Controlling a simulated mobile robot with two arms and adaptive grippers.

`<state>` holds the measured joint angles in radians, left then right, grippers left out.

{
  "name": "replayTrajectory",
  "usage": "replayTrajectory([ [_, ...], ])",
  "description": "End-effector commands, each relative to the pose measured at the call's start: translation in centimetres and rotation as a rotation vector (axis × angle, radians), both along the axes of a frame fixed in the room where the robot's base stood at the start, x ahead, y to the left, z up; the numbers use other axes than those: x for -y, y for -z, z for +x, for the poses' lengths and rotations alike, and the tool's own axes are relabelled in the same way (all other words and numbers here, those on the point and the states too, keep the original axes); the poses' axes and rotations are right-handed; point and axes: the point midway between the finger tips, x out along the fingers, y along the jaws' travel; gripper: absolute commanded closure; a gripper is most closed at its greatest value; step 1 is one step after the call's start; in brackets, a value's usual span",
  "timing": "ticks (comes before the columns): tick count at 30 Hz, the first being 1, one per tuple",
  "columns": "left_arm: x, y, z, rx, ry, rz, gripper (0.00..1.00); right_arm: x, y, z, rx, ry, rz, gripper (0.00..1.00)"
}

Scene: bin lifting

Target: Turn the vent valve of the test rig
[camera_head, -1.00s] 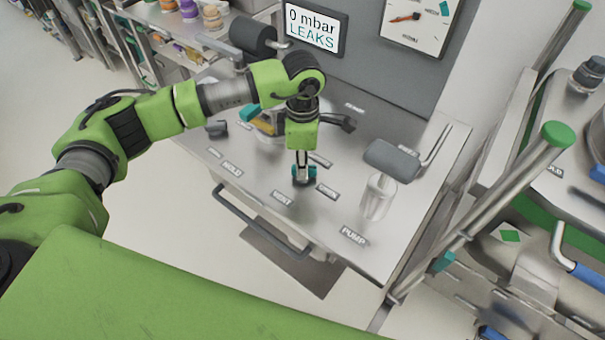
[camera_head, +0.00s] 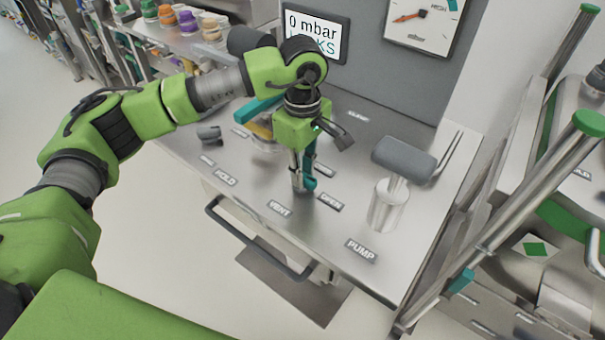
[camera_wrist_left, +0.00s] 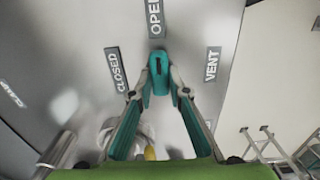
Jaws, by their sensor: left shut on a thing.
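The vent valve's teal handle (camera_wrist_left: 159,75) sits between the fingertips of my left gripper (camera_wrist_left: 160,94) in the left wrist view. Its outer end lies by the OPEN label, between the CLOSED and VENT labels. In the head view my left gripper (camera_head: 302,184) points down at the rig top (camera_head: 330,240), shut on the teal handle (camera_head: 310,181) behind the VENT label (camera_head: 279,208). The handle is partly hidden by the fingers there. The display (camera_head: 312,35) reads 0 mbar, its lower word partly covered by my arm. My right gripper is not in view.
A pump cylinder (camera_head: 387,208) with a grey grip (camera_head: 403,159) stands right of my gripper. A teal bar (camera_head: 258,108) lies behind it, partly hidden. A dial gauge (camera_head: 423,22) is on the back panel. A metal rail (camera_head: 490,230) runs at the right.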

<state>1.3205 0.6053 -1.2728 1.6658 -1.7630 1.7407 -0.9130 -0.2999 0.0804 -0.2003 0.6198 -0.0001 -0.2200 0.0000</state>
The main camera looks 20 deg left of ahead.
Motion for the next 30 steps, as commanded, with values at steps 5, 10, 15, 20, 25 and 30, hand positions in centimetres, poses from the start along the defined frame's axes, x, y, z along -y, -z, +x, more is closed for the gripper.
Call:
replayTrajectory([
  [5, 0.0, -0.2, 0.1, 0.004, 0.01, -0.001, 1.0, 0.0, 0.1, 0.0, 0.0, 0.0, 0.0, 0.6],
  [10, 0.0, -0.2, 0.1, 0.004, 0.01, -0.001, 1.0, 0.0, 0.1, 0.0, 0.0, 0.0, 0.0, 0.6],
  [15, 0.0, -0.2, 0.1, 0.004, 0.01, -0.001, 0.67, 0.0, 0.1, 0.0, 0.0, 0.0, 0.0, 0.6],
  [20, 0.0, -0.1, 0.1, 0.003, 0.009, -0.001, 0.67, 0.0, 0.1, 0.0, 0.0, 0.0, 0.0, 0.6],
  [25, 0.0, -0.1, 0.0, 0.002, 0.008, -0.001, 0.67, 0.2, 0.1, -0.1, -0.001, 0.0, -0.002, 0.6],
  [30, 0.1, -1.6, 0.1, 0.004, 0.008, -0.003, 0.67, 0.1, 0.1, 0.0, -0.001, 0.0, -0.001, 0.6],
])
